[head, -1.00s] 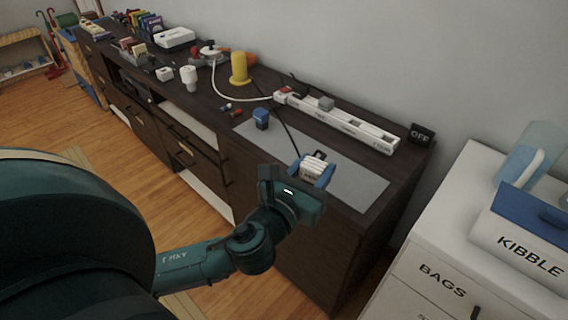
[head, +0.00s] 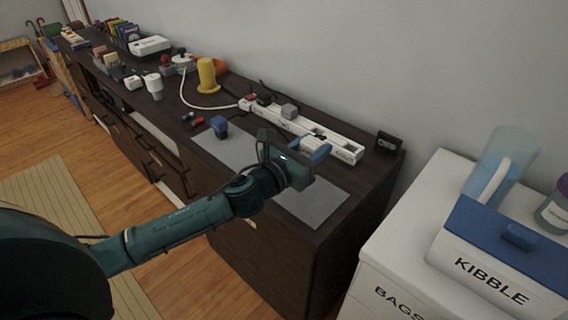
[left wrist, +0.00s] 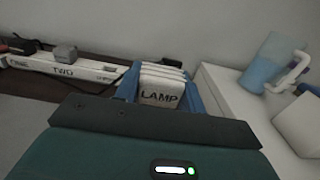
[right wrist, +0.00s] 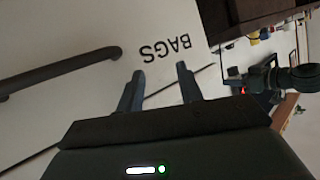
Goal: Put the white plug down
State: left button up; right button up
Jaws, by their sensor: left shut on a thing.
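The white plug (left wrist: 162,88), marked LAMP, sits between the blue fingers of my left gripper (left wrist: 165,95) in the left wrist view. In the head view my left gripper (head: 312,150) is shut on it, beside the near edge of the white power strip (head: 335,143). The gripper hides most of the plug there. A grey mat (head: 317,203) lies on the dark cabinet top below the gripper. My right gripper (right wrist: 158,85) is open and empty in front of a white drawer front marked BAGS.
A dark blue plug (head: 219,127) stands on the mat's left part. A grey plug (head: 289,111) sits on the strip. A black OFF sign (head: 388,142) stands past the strip's right end. A KIBBLE box (head: 493,262) stands on the white cabinet at right.

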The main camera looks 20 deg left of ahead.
pick_arm(q)
jog(key=f+b, duration=0.1)
jog(key=f, duration=0.4)
jog(key=shift+s+f+b, duration=0.2)
jog(key=shift+f+b, duration=0.1)
jog(key=shift+b, duration=0.1)
notch_tip(320, 180, down, 3)
jog(key=shift+f+b, duration=0.1)
jog(key=shift+b, duration=0.6)
jog(key=shift+f, duration=0.4)
jog(key=o, duration=1)
jog(key=shift+c, duration=0.2)
pick_arm(e)
jog(key=shift+s+d+r+t, duration=0.4)
jog(key=shift+s+d+t, duration=0.25)
jog(key=shift+s+t, duration=0.15)
